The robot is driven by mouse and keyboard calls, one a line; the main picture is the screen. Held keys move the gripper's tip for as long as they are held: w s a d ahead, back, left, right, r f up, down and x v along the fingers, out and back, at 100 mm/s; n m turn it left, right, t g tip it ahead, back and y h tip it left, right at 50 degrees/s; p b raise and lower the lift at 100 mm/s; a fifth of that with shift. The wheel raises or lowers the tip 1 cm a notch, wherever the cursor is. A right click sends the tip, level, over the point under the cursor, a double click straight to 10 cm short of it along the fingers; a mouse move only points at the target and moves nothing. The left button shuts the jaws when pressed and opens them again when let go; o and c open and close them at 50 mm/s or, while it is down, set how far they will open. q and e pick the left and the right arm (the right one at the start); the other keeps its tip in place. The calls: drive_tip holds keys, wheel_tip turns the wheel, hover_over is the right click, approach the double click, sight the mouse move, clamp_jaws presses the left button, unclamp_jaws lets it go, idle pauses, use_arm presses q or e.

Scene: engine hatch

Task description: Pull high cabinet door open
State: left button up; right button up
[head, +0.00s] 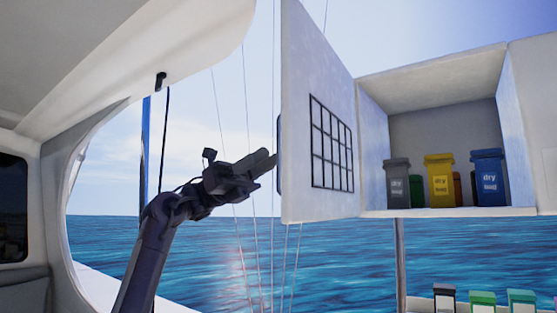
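The high cabinet (433,212) is at the right of the head view. Its white door (312,70) stands wide open, swung out on the left side, with a black grid on its inner face. A dark blue handle (279,155) shows at the door's left edge. My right gripper is not in view.
Inside the cabinet stand a grey bin (397,181), a yellow bin (440,180) and a blue bin (488,178), with others partly hidden behind. Several small containers (481,300) are at the lower right. A white hull wall (30,170) curves along the left.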

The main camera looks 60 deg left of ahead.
use_arm(q)
drive_tip(key=v, duration=0.3)
drive_tip(key=shift+s+a+b, duration=0.1)
drive_tip(key=shift+b, duration=0.2)
idle(0.4)
